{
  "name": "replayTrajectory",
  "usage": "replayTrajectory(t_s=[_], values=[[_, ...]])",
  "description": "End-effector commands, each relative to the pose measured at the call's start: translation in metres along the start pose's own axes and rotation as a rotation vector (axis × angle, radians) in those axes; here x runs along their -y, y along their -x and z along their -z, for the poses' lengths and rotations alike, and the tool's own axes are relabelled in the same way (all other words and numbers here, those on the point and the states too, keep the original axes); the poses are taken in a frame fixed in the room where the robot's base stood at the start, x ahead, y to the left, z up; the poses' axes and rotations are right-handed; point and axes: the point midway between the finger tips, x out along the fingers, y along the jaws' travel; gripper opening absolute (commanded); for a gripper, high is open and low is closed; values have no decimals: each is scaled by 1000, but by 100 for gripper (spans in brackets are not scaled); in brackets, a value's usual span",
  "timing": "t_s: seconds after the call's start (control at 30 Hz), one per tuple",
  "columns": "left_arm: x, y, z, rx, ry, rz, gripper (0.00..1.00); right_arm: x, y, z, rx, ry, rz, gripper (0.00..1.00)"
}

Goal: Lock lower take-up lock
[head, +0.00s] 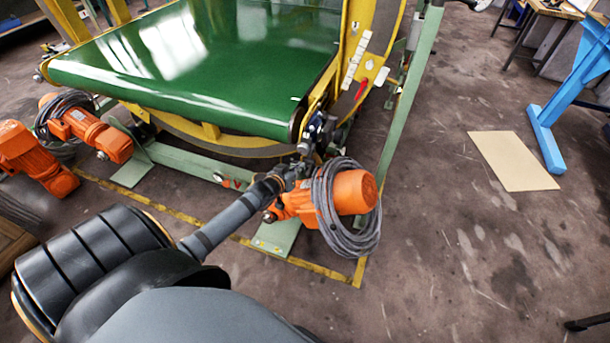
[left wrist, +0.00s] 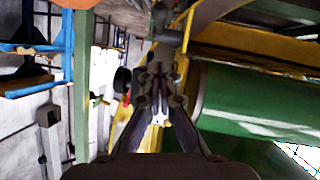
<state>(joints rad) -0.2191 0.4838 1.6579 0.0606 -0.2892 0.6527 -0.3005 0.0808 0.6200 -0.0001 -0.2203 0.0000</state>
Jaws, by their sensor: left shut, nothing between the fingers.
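My left gripper (head: 298,169) reaches in from the lower left, to the near right corner of the green belt (head: 200,60). In the left wrist view its fingers (left wrist: 160,72) are closed together with nothing between them. A dark metal fitting (head: 318,130) sits at the end of the belt roller, just above the gripper in the head view. I cannot tell for sure which part is the lower take-up lock, or whether the fingertips touch the fitting. A red handle (head: 361,88) shows on the yellow frame above. My right gripper is not in view.
An orange motor (head: 354,192) with a coiled grey cable (head: 325,205) lies close to the right of the gripper. A green post (head: 410,110) rises beyond it. More orange motors (head: 90,130) stand at left. The floor at right is open, with a tan sheet (head: 512,160).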

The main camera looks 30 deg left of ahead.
Motion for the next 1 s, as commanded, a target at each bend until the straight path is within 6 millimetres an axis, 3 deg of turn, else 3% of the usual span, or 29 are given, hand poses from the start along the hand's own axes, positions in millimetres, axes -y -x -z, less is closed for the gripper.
replayTrajectory(t_s=[0.1, 0.3, 1.0], values=[[0, -26, -4, -2, 5, -1, 0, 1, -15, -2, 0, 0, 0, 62], [1, -43, -24, 0, 0, 1, 0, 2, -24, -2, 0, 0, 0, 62], [0, -48, -30, 0, -3, 1, 0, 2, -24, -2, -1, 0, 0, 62]])
